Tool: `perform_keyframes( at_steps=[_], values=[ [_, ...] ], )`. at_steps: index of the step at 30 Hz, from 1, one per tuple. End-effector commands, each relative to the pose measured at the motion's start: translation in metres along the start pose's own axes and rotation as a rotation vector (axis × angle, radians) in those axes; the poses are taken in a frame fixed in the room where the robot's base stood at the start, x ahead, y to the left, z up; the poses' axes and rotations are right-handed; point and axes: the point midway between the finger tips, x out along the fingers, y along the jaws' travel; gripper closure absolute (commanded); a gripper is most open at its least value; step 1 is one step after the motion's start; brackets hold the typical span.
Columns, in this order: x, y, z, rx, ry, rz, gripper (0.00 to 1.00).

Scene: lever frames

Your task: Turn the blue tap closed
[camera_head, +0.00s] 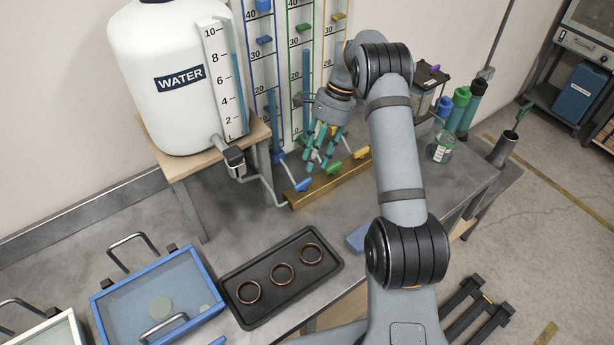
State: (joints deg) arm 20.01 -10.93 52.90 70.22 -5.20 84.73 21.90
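The blue tap (303,185) is a small blue handle near the left end of a brass manifold block (322,189) on the bench. Its handle lies roughly along the block's length. The green tap (334,167) and yellow tap (361,153) sit further right on the same block. My gripper (318,163) has teal fingers and points down above and behind the block, close to the green tap and up and right of the blue tap. A gap shows between the fingertips, and nothing is seen between them. Any contact with the green tap cannot be told.
A white water tank (170,85) stands on a wooden stand at left, piped to the block. Graduated tubes (307,75) rise along the wall behind. A black tray with rings (282,273) lies in front. Bottles (443,147) stand at right. Bare bench lies between block and tray.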

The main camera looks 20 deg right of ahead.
Motion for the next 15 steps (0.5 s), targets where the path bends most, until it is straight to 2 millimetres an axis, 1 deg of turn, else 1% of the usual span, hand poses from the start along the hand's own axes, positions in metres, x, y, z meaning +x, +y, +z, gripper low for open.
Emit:
perform_keyframes(
  at_steps=[3, 9, 12, 15],
  values=[
    [0.022, 0.001, 0.002, -0.001, -0.003, 0.005, 0.64],
    [0.054, 0.001, 0.002, -0.003, -0.002, 0.003, 0.64],
    [0.065, 0.000, 0.001, -0.003, 0.000, 0.002, 0.64],
    [0.071, 0.000, 0.001, -0.003, 0.000, 0.001, 0.64]
  ],
)
